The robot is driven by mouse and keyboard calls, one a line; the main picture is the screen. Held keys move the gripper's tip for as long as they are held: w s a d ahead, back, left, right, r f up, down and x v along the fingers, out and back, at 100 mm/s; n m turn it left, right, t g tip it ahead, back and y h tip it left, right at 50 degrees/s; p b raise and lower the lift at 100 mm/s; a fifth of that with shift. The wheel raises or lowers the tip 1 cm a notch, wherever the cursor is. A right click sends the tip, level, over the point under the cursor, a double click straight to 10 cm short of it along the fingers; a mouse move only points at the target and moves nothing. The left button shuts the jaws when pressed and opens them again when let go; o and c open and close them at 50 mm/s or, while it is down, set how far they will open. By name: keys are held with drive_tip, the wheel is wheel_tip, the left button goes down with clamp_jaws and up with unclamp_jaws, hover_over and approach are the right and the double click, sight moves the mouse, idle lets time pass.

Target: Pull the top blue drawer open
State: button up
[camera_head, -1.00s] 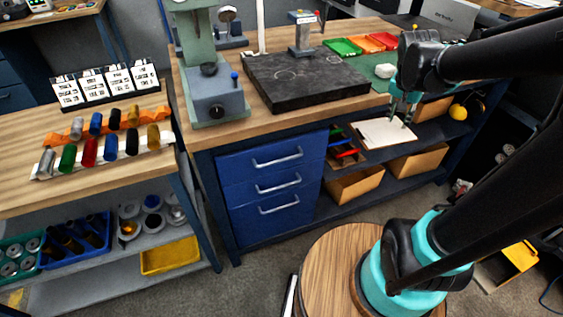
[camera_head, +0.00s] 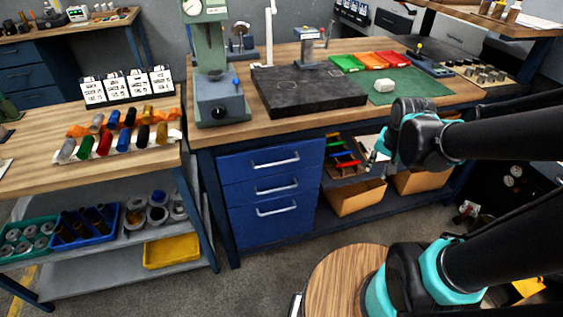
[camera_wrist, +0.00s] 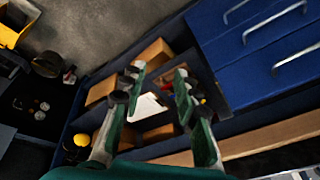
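The top blue drawer (camera_head: 271,160) is the uppermost of three blue drawers under the workbench, left of centre in the head view. It is shut, flush with the drawers below, and its silver bar handle (camera_head: 276,161) is unobstructed. My gripper (camera_head: 376,163) is to the right of the drawers, in front of the open shelves, apart from the handle. In the wrist view my gripper (camera_wrist: 160,90) has its two fingers spread with nothing between them. Drawer fronts with silver handles (camera_wrist: 265,25) show there at the upper right.
Cardboard bins (camera_head: 355,197) sit on the shelf right of the drawers. A round wooden top (camera_head: 345,280) stands in front, near my arm. A side table (camera_head: 90,178) with coloured cylinders is at the left. Floor (camera_head: 255,278) before the drawers is partly clear.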

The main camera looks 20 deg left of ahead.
drive_tip(key=w+a+r+m, duration=0.2)
drive_tip(key=a, duration=0.4)
drive_tip(key=w+a+r+m, duration=0.1)
drive_tip(key=w+a+r, duration=0.15)
drive_tip(key=a, duration=0.45)
drive_tip(key=m+g, duration=0.2)
drive_tip(key=m, duration=0.3)
approach(279, 163)
drive_tip(key=shift+y, duration=0.3)
drive_tip(key=f, duration=0.2)
drive_tip(key=w+f, duration=0.1)
drive_tip(key=f, duration=0.4)
drive_tip(key=shift+w+a+f, duration=0.2)
drive_tip(key=shift+f, duration=0.05)
clamp_jaws()
